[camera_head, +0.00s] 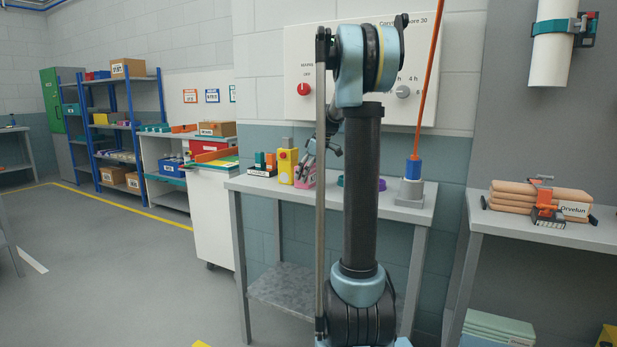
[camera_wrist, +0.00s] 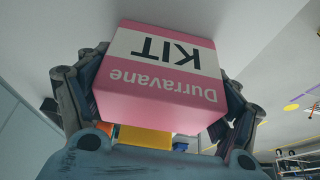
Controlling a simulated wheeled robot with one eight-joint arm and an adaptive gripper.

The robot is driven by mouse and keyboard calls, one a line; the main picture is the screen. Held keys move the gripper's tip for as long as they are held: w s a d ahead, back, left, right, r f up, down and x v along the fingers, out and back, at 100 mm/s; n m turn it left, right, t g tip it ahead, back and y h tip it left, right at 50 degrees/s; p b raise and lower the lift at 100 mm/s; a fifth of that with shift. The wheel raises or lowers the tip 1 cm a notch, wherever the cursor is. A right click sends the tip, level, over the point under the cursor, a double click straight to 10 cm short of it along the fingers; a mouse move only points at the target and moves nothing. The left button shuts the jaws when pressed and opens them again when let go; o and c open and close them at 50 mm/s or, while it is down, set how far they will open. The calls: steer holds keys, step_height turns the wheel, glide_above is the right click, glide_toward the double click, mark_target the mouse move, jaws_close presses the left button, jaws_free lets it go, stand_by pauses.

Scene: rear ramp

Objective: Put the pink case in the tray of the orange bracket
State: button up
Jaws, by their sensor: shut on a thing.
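The pink case (camera_wrist: 155,95) has a white band reading "KIT" and the name "Durravane", which appear upside down in the wrist view. My gripper (camera_wrist: 160,100) has its fingers against both sides of it and is shut on it. In the head view the pink case (camera_head: 306,176) and my gripper (camera_head: 312,160) are small, at the left part of the grey table, beside a yellow box. I cannot tell whether the case touches the tabletop. The orange bracket (camera_head: 544,200) sits at the right, around a stack of tan rolls, with a dark ridged part at its foot. Its tray is not clear.
The grey table (camera_head: 260,188) holds the yellow box (camera_head: 287,166), purple and green rings, and a blue-and-grey post (camera_head: 412,180) with an orange rod. A second table (camera_head: 490,228) carries the tan rolls (camera_head: 515,197). A gap separates the tables. A teal bracket (camera_head: 558,27) grips a white cylinder above.

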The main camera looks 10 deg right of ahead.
steer(key=o, duration=1.4)
steer(key=v, duration=1.2)
